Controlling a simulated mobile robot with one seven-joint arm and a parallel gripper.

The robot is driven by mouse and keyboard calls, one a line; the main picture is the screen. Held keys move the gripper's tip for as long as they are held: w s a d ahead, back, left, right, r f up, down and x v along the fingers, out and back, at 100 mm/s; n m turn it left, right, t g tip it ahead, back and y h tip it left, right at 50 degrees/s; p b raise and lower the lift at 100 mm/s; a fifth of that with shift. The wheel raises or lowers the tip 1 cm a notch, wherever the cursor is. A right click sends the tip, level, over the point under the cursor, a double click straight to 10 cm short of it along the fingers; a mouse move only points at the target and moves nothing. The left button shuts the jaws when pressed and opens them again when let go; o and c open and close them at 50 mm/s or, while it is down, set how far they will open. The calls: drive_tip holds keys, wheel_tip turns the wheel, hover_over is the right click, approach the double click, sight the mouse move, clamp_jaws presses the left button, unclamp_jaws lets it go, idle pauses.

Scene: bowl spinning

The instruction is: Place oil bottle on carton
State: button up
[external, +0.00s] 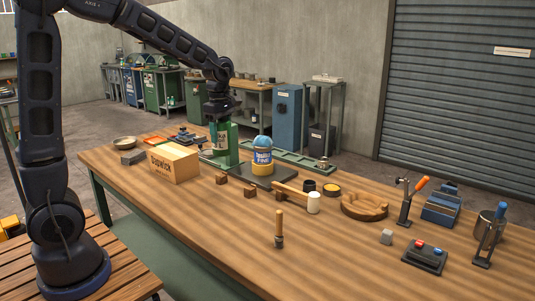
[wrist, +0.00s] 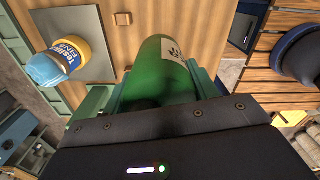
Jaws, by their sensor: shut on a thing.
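The oil bottle (external: 222,142) is green with a pale label and stands roughly upright between the fingers of my gripper (external: 219,128). My gripper is shut on it, pointing down. In the wrist view the green bottle (wrist: 168,62) fills the space between the fingers, its white label partly showing. The carton (external: 173,163) is a closed tan box with dark print, on the table just left of and nearer than the bottle. Whether the bottle's base touches the table is unclear. I cannot make out the carton in the wrist view.
A blue-and-yellow can (external: 262,155) stands on a dark plate (external: 284,181) right of the bottle; it also shows in the wrist view (wrist: 65,58). Small wooden blocks (external: 221,179) lie before it.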

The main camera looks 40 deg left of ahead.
drive_tip(key=w+a+r+n, duration=0.1)
drive_tip(key=a+r+n, duration=0.3)
drive_tip(key=a, duration=1.4)
drive_tip(key=w+a+r+n, duration=0.15)
drive_tip(key=a+r, duration=0.45)
drive_tip(key=a, duration=1.2)
drive_tip(key=shift+n, duration=0.45)
drive_tip(key=f, duration=1.8)
drive_tip(key=shift+s+f, duration=0.25)
drive_tip(key=shift+f, duration=0.05)
drive_tip(key=shift+f, duration=0.15)
drive_tip(key=o, duration=1.2)
